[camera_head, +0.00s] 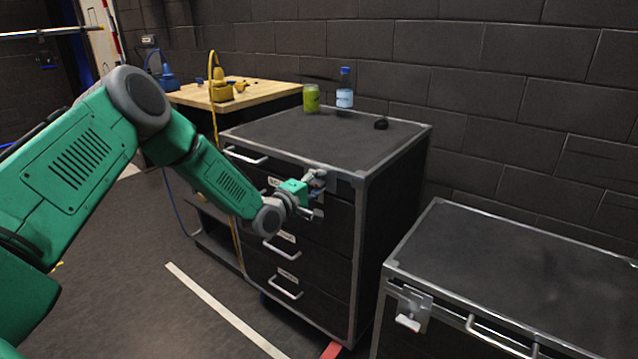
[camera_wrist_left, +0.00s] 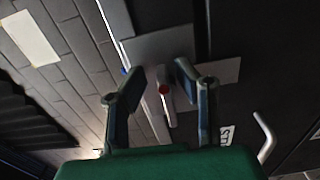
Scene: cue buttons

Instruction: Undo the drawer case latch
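The dark drawer case (camera_head: 345,255) stands against the wall, with metal edges and several drawers with silver handles. Its latch is near the upper right of its front, mostly hidden behind my gripper in the head view. My left gripper (camera_head: 317,196) is at that front corner with its fingers apart. The fingers (camera_wrist_left: 157,88) are open on either side of the lever. Contact cannot be told. My right gripper is not in view.
A second dark case (camera_head: 540,265) with its own latch (camera_head: 410,309) stands at the right. A green jar (camera_head: 311,98), a blue-capped bottle (camera_head: 345,90) and a small black object (camera_head: 381,123) stand on the drawer case. A wooden-topped bench (camera_head: 260,93) is behind left.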

